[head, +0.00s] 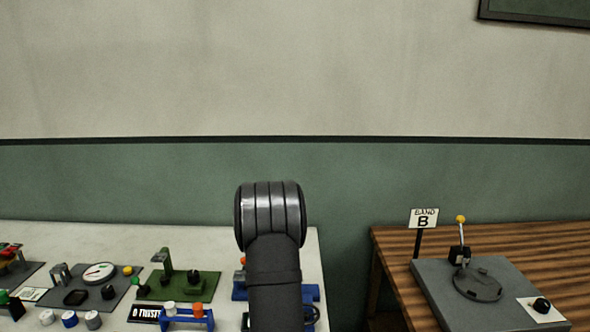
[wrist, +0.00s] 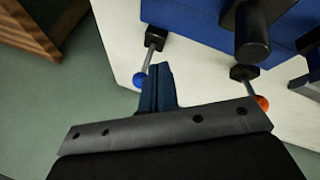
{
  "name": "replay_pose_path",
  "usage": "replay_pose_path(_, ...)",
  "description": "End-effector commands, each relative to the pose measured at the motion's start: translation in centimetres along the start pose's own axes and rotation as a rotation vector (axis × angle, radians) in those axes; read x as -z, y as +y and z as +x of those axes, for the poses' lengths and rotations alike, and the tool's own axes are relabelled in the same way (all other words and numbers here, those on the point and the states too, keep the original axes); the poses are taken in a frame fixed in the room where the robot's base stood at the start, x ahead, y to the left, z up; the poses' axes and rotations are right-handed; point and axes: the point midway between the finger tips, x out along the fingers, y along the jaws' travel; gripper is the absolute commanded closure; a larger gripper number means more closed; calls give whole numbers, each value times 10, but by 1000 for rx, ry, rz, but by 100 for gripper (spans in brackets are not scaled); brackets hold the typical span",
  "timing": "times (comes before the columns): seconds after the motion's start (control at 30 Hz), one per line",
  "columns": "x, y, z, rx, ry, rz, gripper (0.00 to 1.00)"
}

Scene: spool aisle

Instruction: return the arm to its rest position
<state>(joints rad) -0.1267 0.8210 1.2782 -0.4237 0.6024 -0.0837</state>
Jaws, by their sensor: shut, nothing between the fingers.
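My arm rises in the lower middle of the head view, with its dark rounded joint uppermost. The gripper itself is hidden there. In the wrist view my gripper (wrist: 157,70) shows as two dark blue fingers pressed together, with nothing between them. Its tips appear over the edge of the white table (wrist: 115,50), near a lever with a blue ball (wrist: 139,80). I cannot tell the height of the tips above the table.
A blue machine (wrist: 190,18) with black knobs and an orange-tipped lever (wrist: 262,103) is close by. Left of my arm are a green device (head: 180,285), a dial plate (head: 90,285) and several spools. A wooden table (head: 400,240) with a grey lever plate (head: 435,285) stands right, across a gap.

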Motion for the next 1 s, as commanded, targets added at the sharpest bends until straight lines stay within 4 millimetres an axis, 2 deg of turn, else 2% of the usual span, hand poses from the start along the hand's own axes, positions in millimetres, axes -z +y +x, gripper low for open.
replay_pose_path(0.53,4,2,0,14,-24,-4,100)
replay_pose_path(1.0,29,20,3,80,-170,-27,100)
